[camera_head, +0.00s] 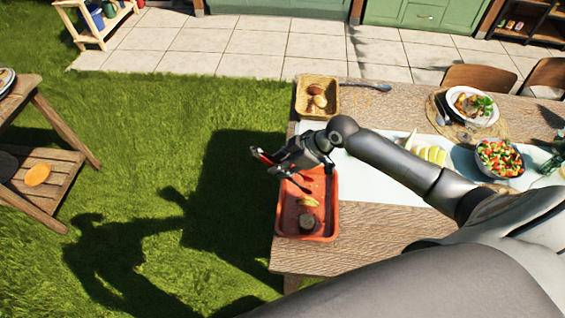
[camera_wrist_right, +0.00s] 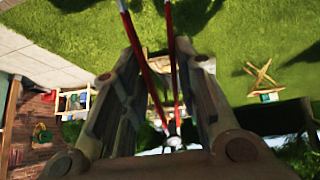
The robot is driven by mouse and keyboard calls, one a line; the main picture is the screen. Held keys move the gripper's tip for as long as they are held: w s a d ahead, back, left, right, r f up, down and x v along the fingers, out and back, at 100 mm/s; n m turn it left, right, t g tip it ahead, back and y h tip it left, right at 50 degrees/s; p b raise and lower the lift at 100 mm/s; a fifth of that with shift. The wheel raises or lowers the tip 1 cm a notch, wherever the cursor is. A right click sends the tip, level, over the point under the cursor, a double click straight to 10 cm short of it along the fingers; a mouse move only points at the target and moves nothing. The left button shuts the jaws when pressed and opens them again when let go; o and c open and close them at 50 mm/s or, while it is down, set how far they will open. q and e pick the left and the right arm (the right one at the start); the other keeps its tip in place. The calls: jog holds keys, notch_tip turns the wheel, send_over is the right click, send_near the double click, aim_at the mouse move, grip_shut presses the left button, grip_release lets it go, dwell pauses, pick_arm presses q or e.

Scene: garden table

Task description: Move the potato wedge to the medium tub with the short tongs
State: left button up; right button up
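My right gripper (camera_head: 283,162) is above the far part of a red-orange tub (camera_head: 334,222) at the table's left end. Its fingers are closed around short tongs (camera_wrist_right: 150,62) with red edges, which also show in the head view (camera_head: 264,156). The tongs' arms are spread and nothing shows between them. A yellow piece (camera_head: 307,201), which looks like the potato wedge, lies in the tub beside a dark round piece (camera_head: 307,223). The tongs are apart from it. I cannot tell which container is the medium tub. My left gripper is not in view.
A wicker basket (camera_head: 302,101) with brown and yellow pieces stands behind the tub. To the right are a plate of food (camera_head: 470,104), a salad bowl (camera_head: 499,157) and pale green slices (camera_head: 431,154). My right arm crosses above the table. Grass lies left of the table.

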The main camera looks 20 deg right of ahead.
jog(key=shift+f+b, duration=3.05)
jog(key=shift+f, duration=0.95)
grip_shut()
notch_tip(320, 180, up, 12)
jog(key=p, duration=1.1)
